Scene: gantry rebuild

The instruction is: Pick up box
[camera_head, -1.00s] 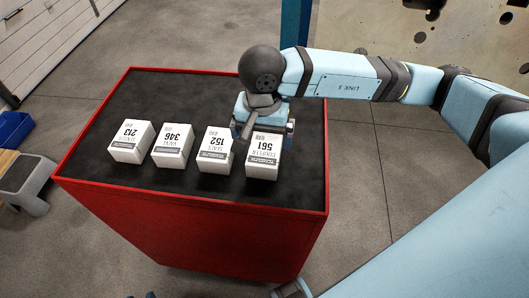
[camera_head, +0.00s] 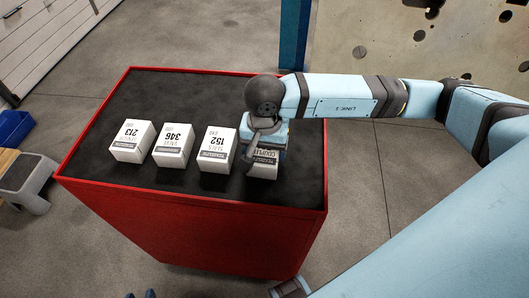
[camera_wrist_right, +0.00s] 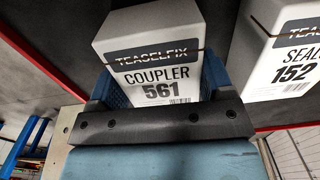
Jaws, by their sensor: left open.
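The white box marked COUPLER 561 (camera_head: 263,171) stands at the right end of a row on the red cabinet, partly hidden under my right gripper (camera_head: 262,152). In the right wrist view, the box (camera_wrist_right: 155,55) lies between the two blue fingers of the right gripper (camera_wrist_right: 160,88), its label facing the camera. The fingers are close to its sides; whether they press on it I cannot tell. The tips of my left gripper (camera_head: 140,295) show at the bottom edge, apart and empty, away from the boxes.
Box 152 (camera_head: 213,150) stands close to the left of box 561. Boxes 346 (camera_head: 173,146) and 213 (camera_head: 132,142) stand further left. The red cabinet (camera_head: 190,225) has a raised rim around its dark top. The back of the top is clear.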

